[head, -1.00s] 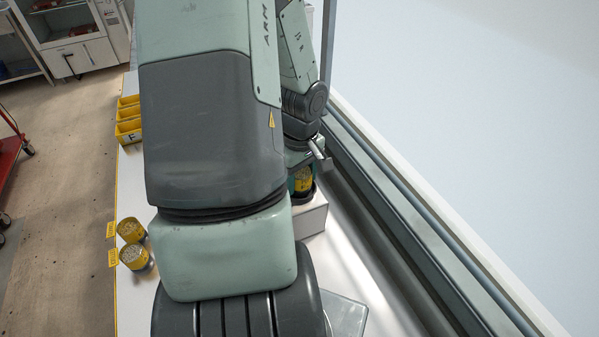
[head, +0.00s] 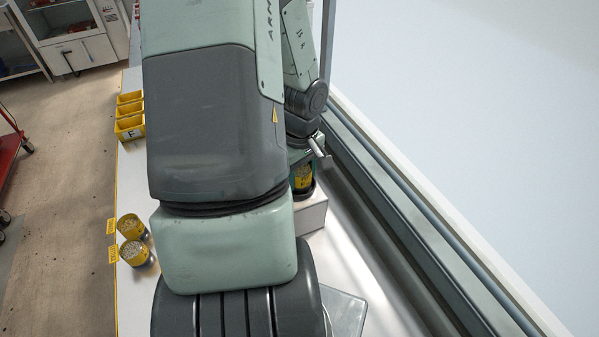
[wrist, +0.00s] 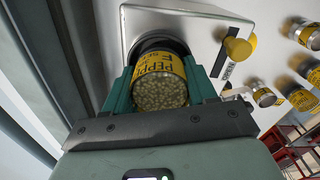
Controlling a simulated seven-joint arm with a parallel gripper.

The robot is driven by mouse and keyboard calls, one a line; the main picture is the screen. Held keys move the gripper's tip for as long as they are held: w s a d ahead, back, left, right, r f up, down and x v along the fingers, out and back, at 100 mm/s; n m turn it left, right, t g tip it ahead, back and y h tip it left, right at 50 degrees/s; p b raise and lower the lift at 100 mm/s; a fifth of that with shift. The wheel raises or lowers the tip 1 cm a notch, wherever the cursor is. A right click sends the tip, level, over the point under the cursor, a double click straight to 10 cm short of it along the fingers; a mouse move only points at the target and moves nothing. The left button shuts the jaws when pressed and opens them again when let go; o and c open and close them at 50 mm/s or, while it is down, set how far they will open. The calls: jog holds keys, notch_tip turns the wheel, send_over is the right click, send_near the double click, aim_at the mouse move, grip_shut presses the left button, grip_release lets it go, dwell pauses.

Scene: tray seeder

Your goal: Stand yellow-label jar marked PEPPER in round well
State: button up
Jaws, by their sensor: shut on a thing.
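The yellow-label jar marked PEPPER (wrist: 160,82) is held between the green fingers of my gripper (wrist: 160,90), pale grains showing at its near end. The jar also shows in the head view (head: 302,178), upright beside my arm. The dark round well (wrist: 162,45) is in the pale box (wrist: 190,22) directly beyond the jar. The jar's far end lines up with the well and overlaps it. Whether its base rests on the well's floor is hidden. In the head view a dark ring (head: 304,194) surrounds the jar's foot on the box.
A yellow knob (wrist: 238,47) stands on the box beside the well. Yellow bins (head: 130,127) are farther back. A window ledge (head: 400,190) runs along the right.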

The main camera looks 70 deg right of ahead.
jog(key=shift+w+d+f, duration=0.1)
jog(key=shift+w+f, duration=0.1)
jog(key=shift+f, duration=0.4)
jog(key=shift+r, duration=0.75)
jog(key=shift+s+r, duration=0.15)
jog(key=shift+r, duration=0.85)
jog(key=shift+s, duration=0.1)
jog(key=shift+f, duration=0.3)
jog(key=shift+f, duration=0.95)
